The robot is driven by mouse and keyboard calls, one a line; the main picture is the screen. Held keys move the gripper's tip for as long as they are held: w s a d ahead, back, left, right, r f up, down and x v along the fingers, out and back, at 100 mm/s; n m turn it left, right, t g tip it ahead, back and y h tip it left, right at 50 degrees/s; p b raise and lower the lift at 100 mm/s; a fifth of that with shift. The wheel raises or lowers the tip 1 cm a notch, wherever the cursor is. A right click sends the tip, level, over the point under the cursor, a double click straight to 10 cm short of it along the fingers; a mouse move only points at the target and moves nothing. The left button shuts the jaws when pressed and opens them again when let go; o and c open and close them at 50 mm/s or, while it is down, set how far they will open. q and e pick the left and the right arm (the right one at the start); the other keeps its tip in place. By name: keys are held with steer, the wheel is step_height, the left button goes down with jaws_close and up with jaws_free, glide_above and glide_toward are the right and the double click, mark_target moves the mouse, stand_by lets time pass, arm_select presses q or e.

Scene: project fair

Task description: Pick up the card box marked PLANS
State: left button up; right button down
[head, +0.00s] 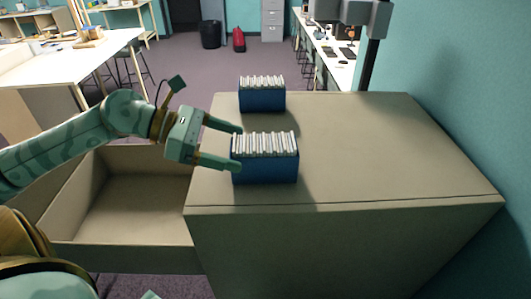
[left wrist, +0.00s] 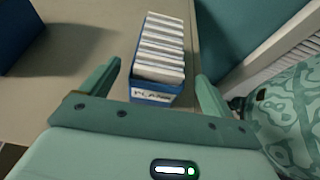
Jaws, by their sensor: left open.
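The card box marked PLANS (head: 265,167) is blue, filled with upright white cards, and stands near the left edge of the cabinet top. In the left wrist view its label faces me, and the box (left wrist: 160,62) sits ahead of and between my fingers. My left gripper (head: 239,147) is open, coming in from the left, with one finger at the box's far side and the other at its near left corner. The wrist view shows the open fingers (left wrist: 158,75) on either side of the box's near end. My right gripper is not in view.
A second blue card box (head: 262,100) stands farther back on the cabinet top (head: 370,150); it shows in the left wrist view (left wrist: 14,32). An open, empty drawer or tray (head: 130,200) lies below on the left. The cabinet top right of the boxes is clear, up to the teal wall.

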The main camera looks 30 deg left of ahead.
mark_target(251, 149)
arm_select(q)
steer(key=shift+w+d+f, duration=0.15)
steer(key=shift+d+f, duration=0.05)
steer(key=shift+d, duration=0.1)
steer(key=shift+w+d+f, duration=0.15)
steer(key=shift+w+d, duration=0.2)
steer(key=shift+d, duration=0.2)
steer(key=p+x, duration=0.1)
steer(key=x, duration=0.1)
steer(key=shift+w+d+p, duration=0.1)
steer(key=shift+w+p, duration=0.25)
steer(key=shift+p, duration=0.05)
steer(key=shift+w+d+f, duration=0.2)
steer(key=shift+d+f, duration=0.25)
steer(key=shift+d, duration=0.05)
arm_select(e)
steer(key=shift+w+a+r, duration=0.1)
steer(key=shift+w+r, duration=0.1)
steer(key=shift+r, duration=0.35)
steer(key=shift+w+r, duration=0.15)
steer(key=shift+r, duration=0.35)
arm_select(q)
steer(key=c, duration=1.2)
steer(key=shift+c, duration=0.4)
